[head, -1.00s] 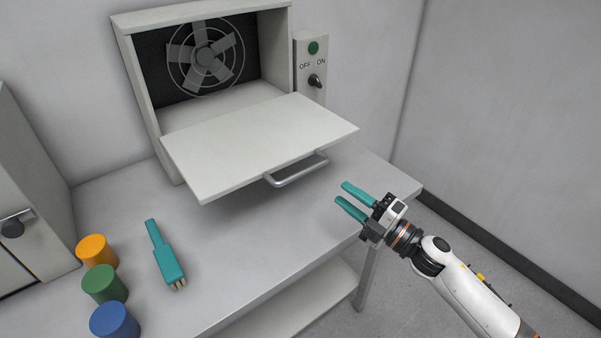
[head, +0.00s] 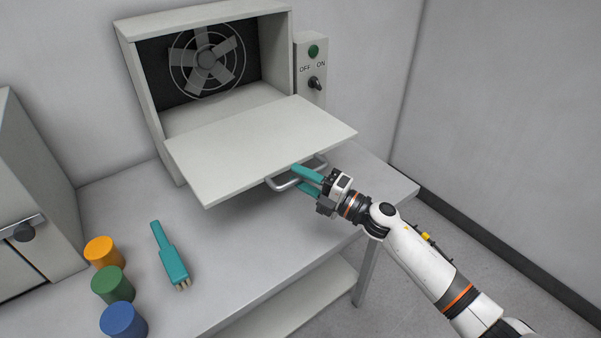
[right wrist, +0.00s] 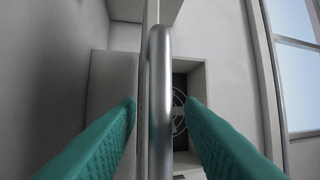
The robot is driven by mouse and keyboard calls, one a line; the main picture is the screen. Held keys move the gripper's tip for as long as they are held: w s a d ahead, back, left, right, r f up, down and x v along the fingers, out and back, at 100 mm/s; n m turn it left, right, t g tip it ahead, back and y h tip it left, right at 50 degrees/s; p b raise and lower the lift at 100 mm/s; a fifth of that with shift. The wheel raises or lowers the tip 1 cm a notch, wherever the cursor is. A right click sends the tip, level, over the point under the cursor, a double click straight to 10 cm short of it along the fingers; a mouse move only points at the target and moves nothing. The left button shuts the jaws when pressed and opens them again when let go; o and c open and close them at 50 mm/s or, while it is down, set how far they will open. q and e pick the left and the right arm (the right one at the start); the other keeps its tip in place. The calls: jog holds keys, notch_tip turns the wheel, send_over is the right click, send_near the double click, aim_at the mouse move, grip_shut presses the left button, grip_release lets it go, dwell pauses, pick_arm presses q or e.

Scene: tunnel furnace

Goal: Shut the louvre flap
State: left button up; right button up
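The louvre flap (head: 255,150) is a pale panel on the front of the fan box. It stands open, tipped forward and roughly flat, above the table. A grey bar handle (head: 283,184) is on its front edge. My right gripper (head: 299,178) is at the right part of the handle. In the right wrist view the handle bar (right wrist: 160,95) runs upright between the two teal fingers of the right gripper (right wrist: 160,108), with a gap on each side. The gripper is open around the bar. My left gripper is not in view.
The fan box (head: 139,95) holds a fan (head: 206,60). A switch panel (head: 311,66) is to its right. A grey cabinet (head: 35,190) stands at left.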

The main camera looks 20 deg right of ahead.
jog(key=shift+w+a, duration=0.2)
grip_shut()
jog(key=shift+r, duration=0.1)
